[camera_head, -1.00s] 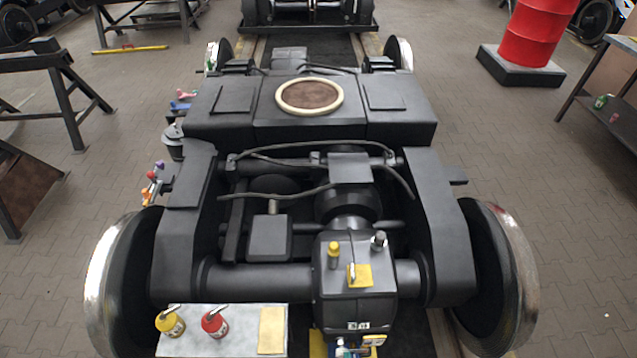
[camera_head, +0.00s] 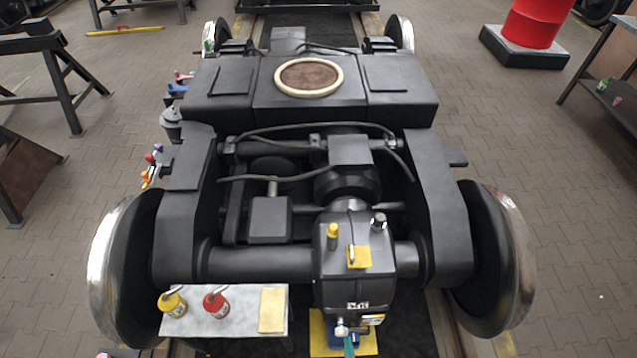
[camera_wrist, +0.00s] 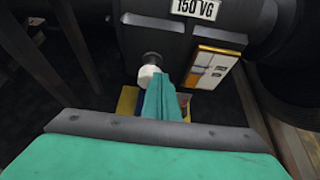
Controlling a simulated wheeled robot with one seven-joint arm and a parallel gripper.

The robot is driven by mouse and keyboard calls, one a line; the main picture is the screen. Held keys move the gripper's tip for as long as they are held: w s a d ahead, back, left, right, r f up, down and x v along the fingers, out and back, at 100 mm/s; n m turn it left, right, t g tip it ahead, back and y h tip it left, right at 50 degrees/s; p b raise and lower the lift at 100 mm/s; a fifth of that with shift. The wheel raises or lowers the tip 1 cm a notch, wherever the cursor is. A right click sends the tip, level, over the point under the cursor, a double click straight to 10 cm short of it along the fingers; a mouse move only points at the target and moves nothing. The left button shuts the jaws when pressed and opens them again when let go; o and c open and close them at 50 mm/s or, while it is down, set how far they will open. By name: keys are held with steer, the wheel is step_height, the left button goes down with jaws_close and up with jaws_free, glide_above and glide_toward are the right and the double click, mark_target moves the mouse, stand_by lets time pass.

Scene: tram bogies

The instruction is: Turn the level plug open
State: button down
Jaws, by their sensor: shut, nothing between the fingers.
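The black gearbox (camera_head: 355,285) of the bogie carries a small pale plug (camera_head: 341,330) low on its front face, probably the level plug. In the wrist view the plug (camera_wrist: 148,76) has a whitish head and sits below a dark round collar. My gripper (camera_wrist: 172,100) has teal fingers, closed together and empty. In the picture its fingers are just right of and below the plug; I cannot tell if they touch it. In the head view only a bit of teal gripper (camera_head: 349,346) shows at the bottom, below the plug.
A label plate (camera_wrist: 214,68) is right of the plug. A yellow-capped fitting (camera_head: 333,232), a metal fitting (camera_head: 379,222) and a yellow tag (camera_head: 358,257) are on top of the gearbox. A yellow can (camera_head: 172,304) and a red can (camera_head: 216,304) stand on a pale tray (camera_head: 245,326) at left.

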mark_target(341, 332)
steer(key=s, duration=0.3)
steer(key=shift+s, duration=0.25)
steer(key=w+a, duration=0.3)
steer(key=w, duration=0.3)
steer(key=shift+a+f, duration=0.25)
steer(key=shift+a, duration=0.05)
stand_by(0.5)
steer(key=shift+f, duration=0.1)
stand_by(0.4)
steer(key=shift+s, duration=0.1)
steer(key=shift+d, duration=0.9)
